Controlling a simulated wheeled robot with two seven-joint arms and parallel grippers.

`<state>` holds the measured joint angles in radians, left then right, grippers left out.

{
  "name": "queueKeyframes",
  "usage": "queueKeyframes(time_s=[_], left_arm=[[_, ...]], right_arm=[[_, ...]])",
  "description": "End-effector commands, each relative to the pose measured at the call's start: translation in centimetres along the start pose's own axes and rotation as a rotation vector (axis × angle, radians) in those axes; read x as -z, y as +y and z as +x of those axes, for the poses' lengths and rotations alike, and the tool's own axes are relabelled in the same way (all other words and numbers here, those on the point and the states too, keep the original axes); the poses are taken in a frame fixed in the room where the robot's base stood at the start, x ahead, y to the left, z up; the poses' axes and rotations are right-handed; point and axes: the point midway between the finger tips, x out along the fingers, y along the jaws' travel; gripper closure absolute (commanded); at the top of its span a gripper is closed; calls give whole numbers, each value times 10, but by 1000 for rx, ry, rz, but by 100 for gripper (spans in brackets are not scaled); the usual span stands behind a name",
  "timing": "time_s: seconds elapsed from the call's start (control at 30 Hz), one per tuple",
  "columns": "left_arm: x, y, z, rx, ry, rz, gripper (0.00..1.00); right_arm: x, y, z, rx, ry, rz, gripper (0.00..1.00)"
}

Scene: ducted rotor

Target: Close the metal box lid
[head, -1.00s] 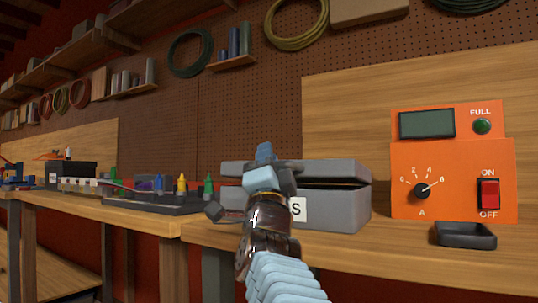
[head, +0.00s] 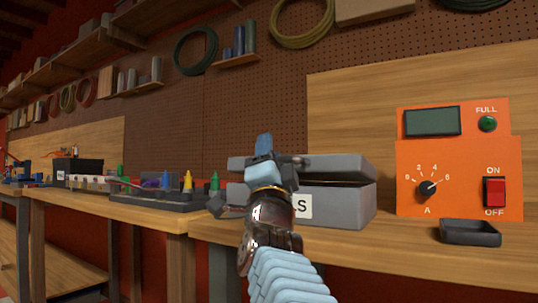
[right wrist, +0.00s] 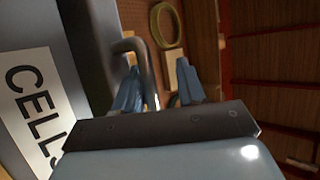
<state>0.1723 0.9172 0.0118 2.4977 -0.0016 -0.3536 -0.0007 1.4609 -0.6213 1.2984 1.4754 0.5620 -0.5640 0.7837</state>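The grey metal box (head: 345,207) stands on the wooden bench in the head view, with a white label on its front. Its lid (head: 340,167) is partly open, with a dark gap between lid and body. My right gripper (head: 264,146) is at the box's front left, at about lid height, and hides part of the box. In the right wrist view the two blue fingers (right wrist: 158,88) are apart. A bent grey bar (right wrist: 146,70) shows between them; I cannot tell if they touch it. The label, reading CELLS (right wrist: 35,105), is at the left. My left gripper is not in view.
An orange power unit (head: 458,160) with a dial and red switch stands right of the box, with a small black tray (head: 470,232) in front. A dark rack (head: 165,200) with coloured pieces sits to the left. Bare bench (head: 400,250) shows in front of the box.

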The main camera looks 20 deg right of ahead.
Motion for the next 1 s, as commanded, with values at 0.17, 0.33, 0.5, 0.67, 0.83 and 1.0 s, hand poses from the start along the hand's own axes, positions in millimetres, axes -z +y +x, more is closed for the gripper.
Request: queueKeyframes(time_s=[0.17, 0.33, 0.5, 0.67, 0.83, 1.0], left_arm=[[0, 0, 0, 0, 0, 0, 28], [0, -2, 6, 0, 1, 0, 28], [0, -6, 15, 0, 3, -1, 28], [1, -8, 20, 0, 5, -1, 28], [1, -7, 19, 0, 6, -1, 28], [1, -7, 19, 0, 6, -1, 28]], right_arm=[[1, 2, 0, -3, 1, 0, 60], [-1, 2, -16, -3, -1, 1, 60], [-2, 2, -55, -1, -3, 3, 60], [-1, 0, -94, -1, -3, 3, 60], [-1, 0, -124, -1, -2, 0, 60], [0, 0, -137, -1, 0, 0, 60]])
